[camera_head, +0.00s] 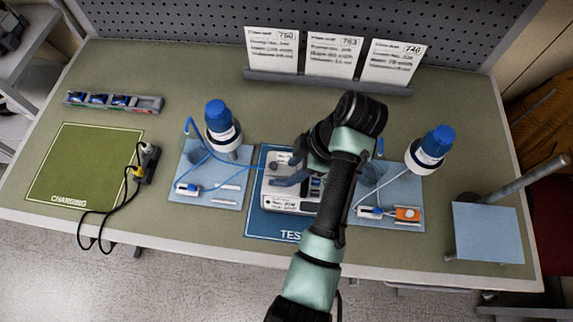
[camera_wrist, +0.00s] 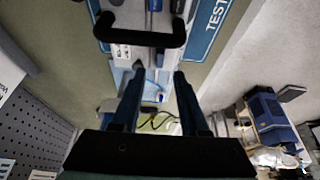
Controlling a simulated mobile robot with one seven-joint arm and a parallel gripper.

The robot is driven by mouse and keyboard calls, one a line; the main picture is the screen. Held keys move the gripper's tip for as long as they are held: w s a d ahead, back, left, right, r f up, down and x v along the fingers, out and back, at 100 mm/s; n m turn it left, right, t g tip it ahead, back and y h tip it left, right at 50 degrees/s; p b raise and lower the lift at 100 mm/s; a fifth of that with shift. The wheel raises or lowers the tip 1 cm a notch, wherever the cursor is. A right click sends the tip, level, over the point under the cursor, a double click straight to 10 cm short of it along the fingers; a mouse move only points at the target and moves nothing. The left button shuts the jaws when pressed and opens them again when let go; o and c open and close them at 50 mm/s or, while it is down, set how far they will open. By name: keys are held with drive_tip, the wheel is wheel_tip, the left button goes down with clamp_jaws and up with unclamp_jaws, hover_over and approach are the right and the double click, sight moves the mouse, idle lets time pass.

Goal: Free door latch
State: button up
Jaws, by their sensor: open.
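The infusion pump (camera_head: 278,198) is a pale grey box lying on the blue TEST mat (camera_head: 262,226). My arm covers its right part in the head view. My gripper (camera_head: 287,172) is over the pump's upper part, with its dark fingers apart. In the wrist view my gripper (camera_wrist: 158,75) is open, with nothing between the fingers. A black U-shaped handle (camera_wrist: 140,38) crosses the view just ahead of the fingertips. Whether any finger touches the pump cannot be told. The door latch cannot be made out clearly.
Blue-capped bottles (camera_head: 222,125) (camera_head: 430,148) stand on light-blue mats either side, with tubing. A green CHARGING mat (camera_head: 75,165) with a cabled plug (camera_head: 147,160) is at left. A small tray (camera_head: 150,103) lies behind it. Cards (camera_head: 334,52) stand at the back.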

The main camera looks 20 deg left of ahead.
drive_tip(key=p+v, duration=0.4)
drive_tip(key=v, duration=0.3)
drive_tip(key=shift+p, duration=0.3)
drive_tip(key=shift+d+r, duration=0.1)
